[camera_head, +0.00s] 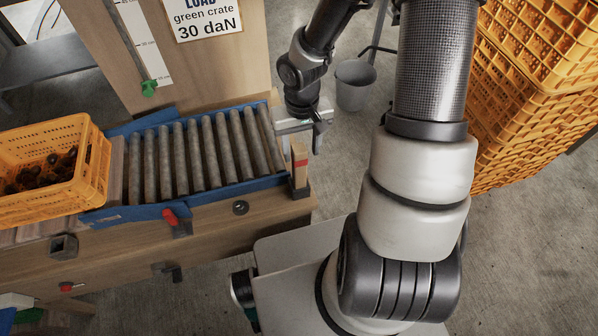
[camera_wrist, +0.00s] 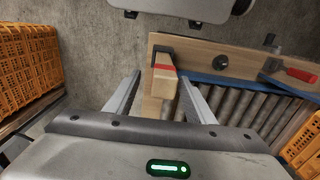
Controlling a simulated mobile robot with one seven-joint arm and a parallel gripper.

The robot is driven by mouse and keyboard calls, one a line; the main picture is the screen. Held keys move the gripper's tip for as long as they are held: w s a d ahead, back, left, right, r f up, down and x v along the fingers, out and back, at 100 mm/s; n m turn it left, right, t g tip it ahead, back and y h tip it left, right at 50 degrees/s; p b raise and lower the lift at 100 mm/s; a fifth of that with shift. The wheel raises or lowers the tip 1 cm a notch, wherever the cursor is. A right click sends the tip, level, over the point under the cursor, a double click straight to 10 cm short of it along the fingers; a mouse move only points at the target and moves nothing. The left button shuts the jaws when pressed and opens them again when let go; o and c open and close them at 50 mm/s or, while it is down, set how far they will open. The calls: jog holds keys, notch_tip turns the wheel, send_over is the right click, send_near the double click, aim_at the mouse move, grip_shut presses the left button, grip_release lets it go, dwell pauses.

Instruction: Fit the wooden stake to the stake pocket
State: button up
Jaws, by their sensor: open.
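The wooden stake (camera_head: 297,152) is a pale bar with a red band, upright at the right end of the conveyor bench. Its lower end meets a dark stake pocket (camera_head: 300,191); how deep it sits I cannot tell. In the wrist view the stake (camera_wrist: 164,88) shows between my fingers, with the dark pocket (camera_wrist: 163,50) at its far end. My gripper (camera_head: 303,135) is open, above and around the stake's upper part, with gaps to both fingers (camera_wrist: 160,77). Another dark square pocket (camera_head: 64,247), seemingly empty, is on the bench's front face at left.
A roller conveyor (camera_head: 198,150) with blue rails lies beside the stake. A yellow crate (camera_head: 92,160) of chestnuts stands at its left end. Yellow crates (camera_head: 545,45) are stacked at right. A grey bucket (camera_head: 355,85) stands behind.

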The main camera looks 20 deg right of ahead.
aim_at(299, 163)
jog(key=f, duration=0.4)
jog(key=f+b, duration=0.1)
jog(key=f, duration=0.1)
jog(key=shift+a, duration=0.3)
jog(key=shift+r, duration=0.1)
jog(key=c, duration=1.2)
